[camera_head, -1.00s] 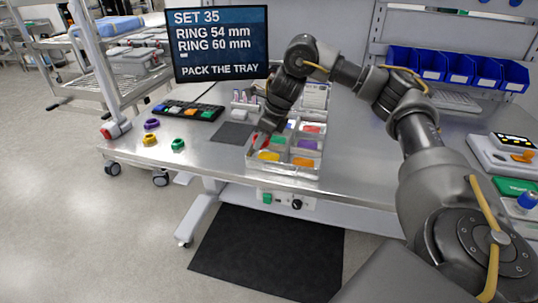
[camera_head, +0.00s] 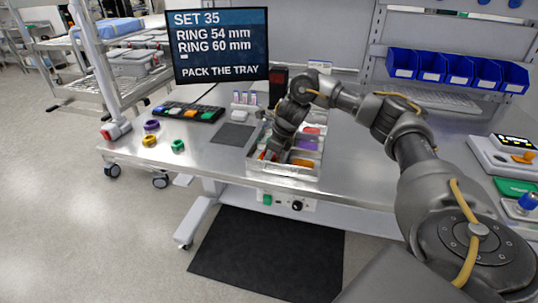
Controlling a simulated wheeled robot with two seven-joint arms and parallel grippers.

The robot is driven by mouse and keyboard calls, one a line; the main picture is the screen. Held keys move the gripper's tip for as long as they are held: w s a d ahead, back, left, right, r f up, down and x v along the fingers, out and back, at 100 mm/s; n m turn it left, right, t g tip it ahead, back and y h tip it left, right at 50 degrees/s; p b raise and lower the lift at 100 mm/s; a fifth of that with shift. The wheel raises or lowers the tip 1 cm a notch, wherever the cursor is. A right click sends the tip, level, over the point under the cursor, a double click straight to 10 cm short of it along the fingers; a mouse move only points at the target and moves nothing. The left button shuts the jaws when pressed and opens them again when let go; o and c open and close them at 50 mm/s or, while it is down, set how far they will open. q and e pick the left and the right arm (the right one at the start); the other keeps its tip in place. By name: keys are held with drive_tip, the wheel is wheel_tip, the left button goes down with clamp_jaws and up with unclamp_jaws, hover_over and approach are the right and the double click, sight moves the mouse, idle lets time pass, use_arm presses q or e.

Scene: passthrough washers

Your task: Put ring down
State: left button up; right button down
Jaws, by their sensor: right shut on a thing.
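My right gripper (camera_head: 270,152) reaches down from the right into the left part of the metal tray (camera_head: 252,166), near its front. It is shut on a ring; the ring is too small and too covered by the gripper to make out clearly. The tray has several compartments holding coloured pieces, among them a purple one (camera_head: 307,145) and an orange-brown one (camera_head: 303,162). A purple ring (camera_head: 151,125), a yellow ring (camera_head: 150,141) and a green ring (camera_head: 178,146) lie on the table at the left. My left gripper is not in view.
A screen (camera_head: 221,45) reads SET 35, ring 54 mm and ring 60 mm, pack the tray. A dark rack with coloured pieces (camera_head: 187,112) and a dark mat (camera_head: 232,134) lie left of the tray. Blue bins (camera_head: 445,68) stand at the back right.

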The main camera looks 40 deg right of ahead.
drive_tip(key=shift+f, duration=0.1)
drive_tip(key=c, duration=1.6)
unclamp_jaws()
drive_tip(key=shift+o, duration=0.2)
drive_tip(key=shift+r, duration=0.35)
drive_tip(key=v, duration=0.5)
drive_tip(key=p+v, duration=0.2)
drive_tip(key=v, duration=0.4)
drive_tip(key=shift+s+r, duration=0.2)
drive_tip(key=shift+r, duration=0.05)
drive_tip(key=shift+d, duration=0.1)
